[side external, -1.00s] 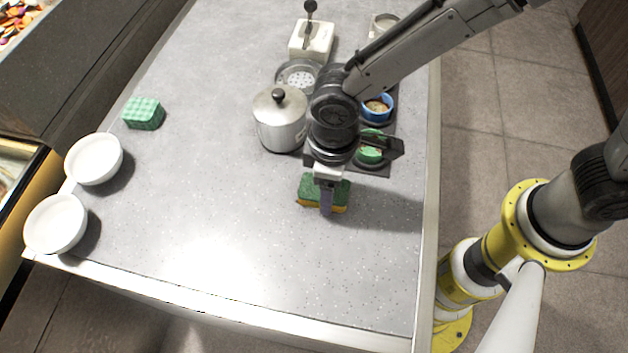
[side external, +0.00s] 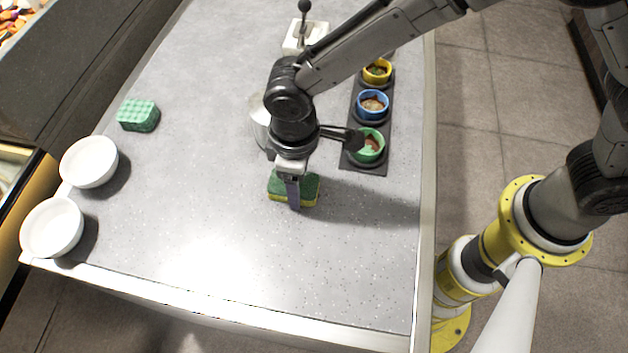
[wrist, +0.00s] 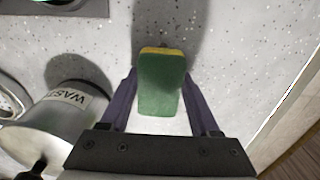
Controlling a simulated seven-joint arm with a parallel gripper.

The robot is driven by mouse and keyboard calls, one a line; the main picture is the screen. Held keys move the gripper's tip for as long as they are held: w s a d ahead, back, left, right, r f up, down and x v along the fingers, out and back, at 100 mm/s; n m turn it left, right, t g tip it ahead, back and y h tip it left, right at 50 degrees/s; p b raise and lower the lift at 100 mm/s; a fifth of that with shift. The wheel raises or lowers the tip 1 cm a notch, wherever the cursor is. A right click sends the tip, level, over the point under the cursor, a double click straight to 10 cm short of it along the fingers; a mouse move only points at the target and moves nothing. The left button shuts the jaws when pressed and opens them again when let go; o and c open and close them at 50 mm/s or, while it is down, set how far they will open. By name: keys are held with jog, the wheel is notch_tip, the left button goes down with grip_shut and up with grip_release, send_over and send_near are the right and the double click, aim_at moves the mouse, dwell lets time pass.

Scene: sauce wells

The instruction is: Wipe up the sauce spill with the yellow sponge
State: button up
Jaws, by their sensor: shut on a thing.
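The sponge (side external: 307,188), green on top with a yellow lower layer, is between the fingers of my gripper (side external: 292,196), near the middle of the counter. In the wrist view the sponge (wrist: 160,90) fills the space between the two purple fingers of my gripper (wrist: 160,78), its yellow edge at the far end. My gripper is shut on it and points down. I cannot tell whether the sponge touches the counter. I see no sauce spill on the visible counter; some of it is hidden by my arm and the sponge.
A dark rack (side external: 376,169) holds green (side external: 368,146), blue (side external: 373,104) and yellow (side external: 377,71) sauce cups. Left are a green block (side external: 138,115) and two white bowls (side external: 89,161) (side external: 52,227). The front counter is clear.

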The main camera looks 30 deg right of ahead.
jog(key=shift+w+a+r, duration=0.15)
jog(key=shift+w+a, duration=0.3)
jog(key=shift+a, duration=0.05)
jog(key=shift+d+r, duration=0.1)
jog(key=shift+r, duration=3.75)
jog(key=shift+r, duration=0.35)
notch_tip(320, 180, up, 11)
jog(key=w+d+m, duration=0.3)
jog(key=w+d, duration=0.1)
jog(key=d, duration=0.7)
jog(key=w+d+m, duration=0.3)
jog(key=d, duration=0.9)
jog(key=w+d+m, duration=0.3)
jog(key=w+d, duration=0.1)
jog(key=d, duration=0.7)
jog(key=f, duration=1.3)
jog(key=shift+s+f, duration=0.15)
jog(key=shift+s, duration=0.05)
